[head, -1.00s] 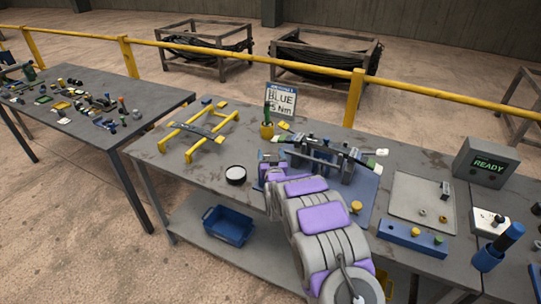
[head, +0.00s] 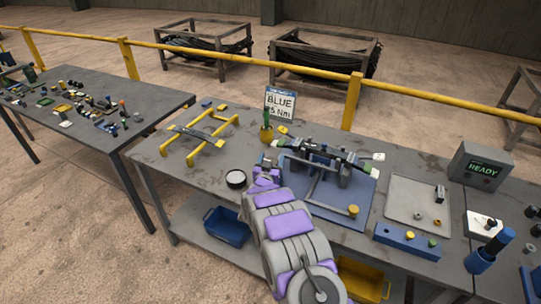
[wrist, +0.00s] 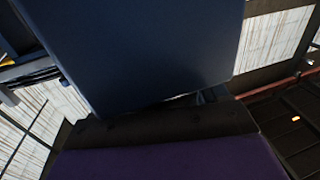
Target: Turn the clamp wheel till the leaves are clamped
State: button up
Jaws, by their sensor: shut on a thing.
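The clamp fixture (head: 329,165) stands on a blue mat (head: 362,201) on the bench, with dark leaves (head: 340,153) lying across its top. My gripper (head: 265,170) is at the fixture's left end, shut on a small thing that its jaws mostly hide. I cannot make out the clamp wheel there, nor whether the leaves are pressed tight. In the wrist view, a large dark blue-grey surface fills the middle, close to the camera, above a purple part of my own.
A grey lever with a yellow knob (head: 353,211) reaches over the mat. A yellow stand (head: 197,139), a BLUE sign (head: 280,104) and a READY box (head: 482,165) stand farther off.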

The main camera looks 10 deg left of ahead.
jog(key=h, duration=0.1)
jog(key=m+h+p, duration=0.1)
jog(key=shift+a+r+m+g+h, duration=0.15)
jog(key=shift+r+m+g+h, duration=0.05)
jog(key=shift+m+g+h, duration=0.1)
jog(key=m+h, duration=0.1)
jog(key=g+h, duration=0.1)
jog(key=m+h, duration=0.1)
jog(key=shift+s+d+f+m+h, duration=0.1)
jog(key=shift+d+f+m+h, duration=0.2)
jog(key=shift+h, duration=0.1)
jog(key=shift+m+g+h+b, duration=0.9)
jog(key=shift+m+h+b, duration=0.1)
jog(key=shift+h, duration=0.2)
jog(key=shift+d, duration=0.1)
jog(key=shift+s+r+m+g+h+b, duration=0.1)
jog(key=shift+r+m+g+h+b, duration=0.15)
jog(key=shift+m+g+h+b, duration=0.35)
jog(key=o, duration=1)
jog(key=shift+f, duration=0.1)
jog(key=shift+c, duration=0.2)
jog(key=p+v, duration=0.2)
jog(key=v, duration=1.5)
jog(key=shift+a+f+p, duration=0.25)
jog(key=shift+a+p, duration=0.05)
jog(key=shift+a, duration=0.1)
